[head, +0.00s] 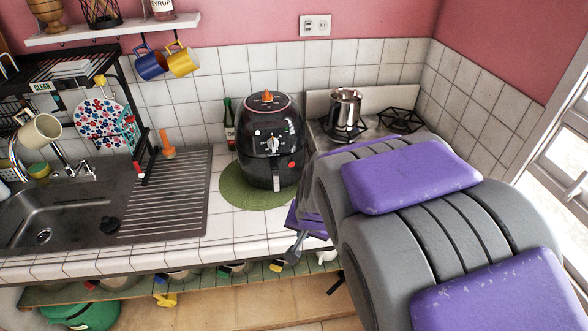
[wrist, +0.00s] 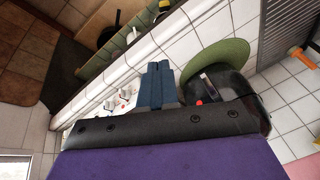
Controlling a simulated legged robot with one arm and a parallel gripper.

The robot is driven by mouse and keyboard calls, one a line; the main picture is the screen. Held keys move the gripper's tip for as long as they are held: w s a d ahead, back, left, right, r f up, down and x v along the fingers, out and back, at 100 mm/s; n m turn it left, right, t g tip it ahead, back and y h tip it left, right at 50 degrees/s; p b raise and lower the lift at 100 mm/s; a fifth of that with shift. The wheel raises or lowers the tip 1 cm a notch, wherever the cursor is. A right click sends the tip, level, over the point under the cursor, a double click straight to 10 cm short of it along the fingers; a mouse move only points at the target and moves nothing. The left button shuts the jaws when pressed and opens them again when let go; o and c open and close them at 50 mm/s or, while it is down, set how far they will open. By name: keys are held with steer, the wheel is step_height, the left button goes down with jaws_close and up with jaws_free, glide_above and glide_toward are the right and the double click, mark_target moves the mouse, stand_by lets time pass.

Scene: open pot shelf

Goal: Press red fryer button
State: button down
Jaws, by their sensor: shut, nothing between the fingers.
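The black air fryer (head: 268,135) stands upright on a round green mat (head: 236,190) on the tiled counter. Its small red button (head: 292,164) is low on the front, right of the handle. The fryer (wrist: 238,88) and the red button (wrist: 199,102) also show in the wrist view, partly hidden by my gripper's body. My gripper (head: 292,256) is at the counter's front edge, below and in front of the fryer, apart from the button. In the wrist view my gripper's (wrist: 159,68) blue fingers are together and empty, left of the button.
The stove with a metal pot (head: 345,108) is right of the fryer, partly behind my arm. A dark bottle (head: 229,125) stands left of the fryer. The sink (head: 60,215) is at the left. Stove knobs (wrist: 122,100) show near my fingers.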

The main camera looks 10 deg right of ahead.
mark_target(292, 164)
steer(key=shift+w+d+f+m+t+h+b, duration=0.25)
steer(key=shift+w+f+m+t+h, duration=1.55)
steer(key=shift+w, duration=3.15)
steer(key=shift+w+d+f+m+t+h+b, duration=0.1)
steer(key=shift+w+d+f+m+t+h, duration=0.35)
steer(key=shift+w+f+m+t+h, duration=2.95)
steer(key=shift+w+d+r+n+t+h+b, duration=0.1)
steer(key=shift+w+d+r+n+t+h, duration=0.6)
steer(key=shift+w, duration=5.8)
